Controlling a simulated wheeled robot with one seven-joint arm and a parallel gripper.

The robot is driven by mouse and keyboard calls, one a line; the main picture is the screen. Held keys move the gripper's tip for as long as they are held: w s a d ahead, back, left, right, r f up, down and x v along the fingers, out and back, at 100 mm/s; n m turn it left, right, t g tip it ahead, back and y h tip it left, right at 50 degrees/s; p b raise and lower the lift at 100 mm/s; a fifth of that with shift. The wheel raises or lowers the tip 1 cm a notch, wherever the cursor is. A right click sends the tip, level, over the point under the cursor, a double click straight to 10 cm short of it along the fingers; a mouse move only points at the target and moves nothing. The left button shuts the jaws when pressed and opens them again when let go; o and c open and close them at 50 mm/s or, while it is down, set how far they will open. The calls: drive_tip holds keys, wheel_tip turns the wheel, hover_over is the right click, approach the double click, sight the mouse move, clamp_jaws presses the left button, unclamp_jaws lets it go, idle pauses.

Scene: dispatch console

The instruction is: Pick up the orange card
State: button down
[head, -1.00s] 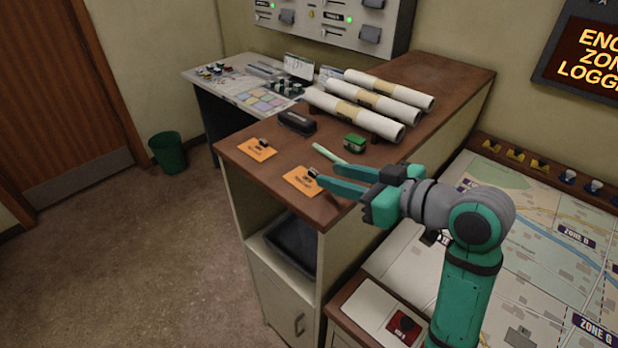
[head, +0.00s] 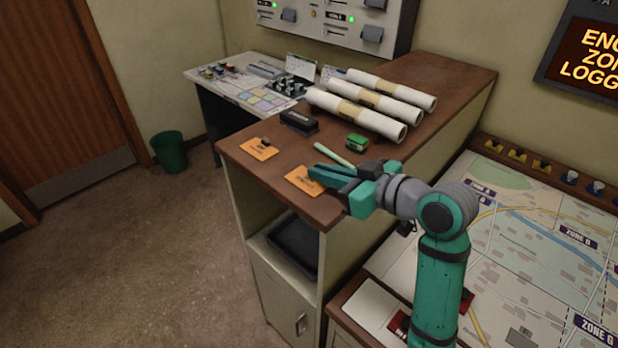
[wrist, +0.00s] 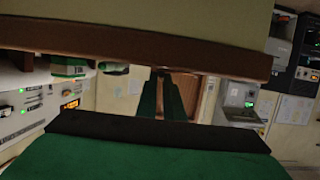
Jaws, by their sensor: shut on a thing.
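Two orange cards lie on the brown counter top. The nearer orange card (head: 297,178) is close to the front edge and partly hidden by my gripper. The farther orange card (head: 259,151) lies to the upper left, with a small dark grip on it, clear of my gripper. My gripper (head: 315,173) is low over the nearer card, its fingers closed together on that card's small dark grip, which they hide. In the wrist view my two green fingers (wrist: 163,97) are close together. The card looks still on or very near the counter; I cannot tell whether it is lifted.
A pale green stick (head: 333,153) lies just behind my fingers. A green box (head: 357,142), a black stapler-like thing (head: 299,121) and several white rolls (head: 358,114) stand farther back. The counter (head: 285,160) has bare wood between the cards.

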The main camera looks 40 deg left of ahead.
sight(305, 174)
drive_tip(key=shift+r, duration=0.15)
drive_tip(key=shift+r, duration=0.2)
wheel_tip(305, 174, up, 2)
drive_tip(key=shift+r, duration=0.15)
drive_tip(key=s+a+r, duration=0.2)
drive_tip(key=a+r, duration=0.8)
drive_tip(key=a, duration=0.3)
drive_tip(key=shift+s+a, duration=0.3)
drive_tip(key=shift+a, duration=0.1)
